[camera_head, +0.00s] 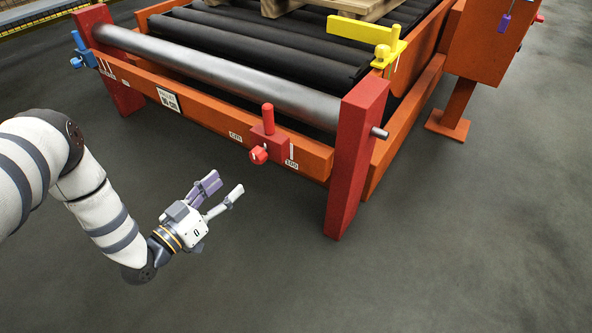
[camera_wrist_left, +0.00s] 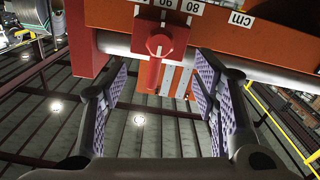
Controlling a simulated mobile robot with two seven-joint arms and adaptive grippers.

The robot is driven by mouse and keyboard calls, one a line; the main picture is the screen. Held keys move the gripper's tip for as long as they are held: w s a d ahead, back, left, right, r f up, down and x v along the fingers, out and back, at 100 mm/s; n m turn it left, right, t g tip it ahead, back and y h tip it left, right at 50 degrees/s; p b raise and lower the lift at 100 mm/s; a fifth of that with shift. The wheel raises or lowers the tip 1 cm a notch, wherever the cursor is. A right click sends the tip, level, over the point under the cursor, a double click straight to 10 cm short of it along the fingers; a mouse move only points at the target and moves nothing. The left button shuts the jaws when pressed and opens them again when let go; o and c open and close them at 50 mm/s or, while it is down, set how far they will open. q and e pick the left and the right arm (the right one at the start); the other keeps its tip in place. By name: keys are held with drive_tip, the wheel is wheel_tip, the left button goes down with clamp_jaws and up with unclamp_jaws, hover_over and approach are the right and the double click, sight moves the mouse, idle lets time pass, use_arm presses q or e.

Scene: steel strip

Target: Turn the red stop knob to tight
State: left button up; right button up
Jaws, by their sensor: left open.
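The red stop knob (camera_head: 258,155) sits on the front of a red stop block (camera_head: 269,137) with an upright red peg, on the orange front rail of the roller conveyor. In the left wrist view the knob (camera_wrist_left: 159,44) shows face-on, ahead of the fingers and slightly above the middle between them. My left gripper (camera_head: 224,188) is open and empty, below and left of the knob in the head view, apart from it. Its two padded fingers (camera_wrist_left: 160,88) are spread wide in the wrist view. My right gripper is not in view.
A red post (camera_head: 357,160) stands right of the stop block. A steel roller (camera_head: 220,80) runs behind the rail. A blue clamp (camera_head: 83,52) is at the rail's left end, and a yellow stop (camera_head: 372,36) is at the back right. The floor in front is clear.

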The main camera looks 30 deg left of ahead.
sight(254, 159)
use_arm(q)
drive_tip(key=w+b, duration=0.1)
drive_tip(key=w, duration=0.2)
drive_tip(key=w+b, duration=0.1)
drive_tip(key=w, duration=0.3)
drive_tip(key=w+b, duration=0.1)
drive_tip(key=w, duration=0.2)
drive_tip(key=shift+w+d, duration=0.3)
drive_tip(key=shift+w+d+r, duration=0.1)
drive_tip(key=shift+w, duration=0.4)
drive_tip(key=c, duration=1.2)
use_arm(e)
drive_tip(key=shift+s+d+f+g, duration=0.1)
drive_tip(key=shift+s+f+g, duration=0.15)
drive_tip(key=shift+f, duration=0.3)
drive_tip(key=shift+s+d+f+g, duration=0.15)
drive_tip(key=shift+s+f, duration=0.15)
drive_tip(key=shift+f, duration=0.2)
